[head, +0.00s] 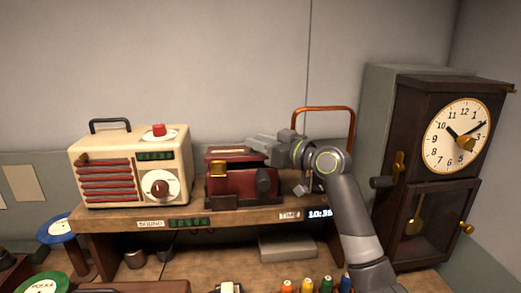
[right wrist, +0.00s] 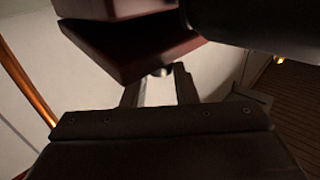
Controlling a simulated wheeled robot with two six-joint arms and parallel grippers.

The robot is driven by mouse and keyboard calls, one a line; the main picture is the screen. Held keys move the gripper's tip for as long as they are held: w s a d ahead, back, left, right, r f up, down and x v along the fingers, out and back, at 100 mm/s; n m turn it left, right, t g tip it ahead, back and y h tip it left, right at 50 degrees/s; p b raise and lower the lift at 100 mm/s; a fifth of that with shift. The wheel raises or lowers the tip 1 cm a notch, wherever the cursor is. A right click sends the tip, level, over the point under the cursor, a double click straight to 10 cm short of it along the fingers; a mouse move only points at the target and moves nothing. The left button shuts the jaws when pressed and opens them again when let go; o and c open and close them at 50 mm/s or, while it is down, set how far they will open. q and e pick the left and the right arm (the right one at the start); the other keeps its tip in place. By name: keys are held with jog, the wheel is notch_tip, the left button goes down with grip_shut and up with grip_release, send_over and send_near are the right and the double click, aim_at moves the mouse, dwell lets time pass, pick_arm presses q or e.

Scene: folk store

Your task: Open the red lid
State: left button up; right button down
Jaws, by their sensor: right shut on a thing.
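A small red box (head: 241,187) with a brass latch (head: 218,169) stands on the wooden shelf. Its red lid (head: 228,154) sits above the box with a dark gap between them, so it looks partly raised. My right gripper (head: 258,146) reaches in from the right at the lid's right side. In the right wrist view the gripper's fingers (right wrist: 161,88) are shut at the edge of the dark red lid (right wrist: 125,48); the exact contact is dim and partly hidden. My left gripper is not in view.
A cream radio (head: 133,167) stands left of the box. A copper-coloured handle (head: 354,125) rises behind my right arm. A tall dark clock (head: 437,175) stands at the right. Spools and small coloured items (head: 307,286) lie below the shelf (head: 125,218).

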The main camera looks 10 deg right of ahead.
jog(key=shift+w+r+p, duration=0.25)
jog(key=shift+w+r, duration=0.05)
jog(key=shift+r, duration=0.3)
jog(key=shift+w+r+p, duration=0.25)
jog(key=shift+r, duration=0.3)
jog(key=shift+w+r+m+g+h, duration=0.2)
jog(key=shift+w+m+g+h, duration=0.1)
jog(key=shift+m+g+h, duration=0.1)
jog(key=shift+w+r+p, duration=0.35)
jog(key=shift+w+p, duration=0.05)
jog(key=shift+p, duration=0.15)
jog(key=shift+w+r+m+p, duration=0.3)
jog(key=shift+w+p, duration=0.05)
jog(key=shift+p, duration=0.05)
jog(key=shift+w+g+h, duration=0.25)
jog(key=shift+g+h, duration=0.05)
jog(key=shift+f, duration=0.1)
jog(key=c, duration=1.1)
grip_release()
jog(key=shift+c, duration=0.2)
jog(key=shift+f, duration=0.1)
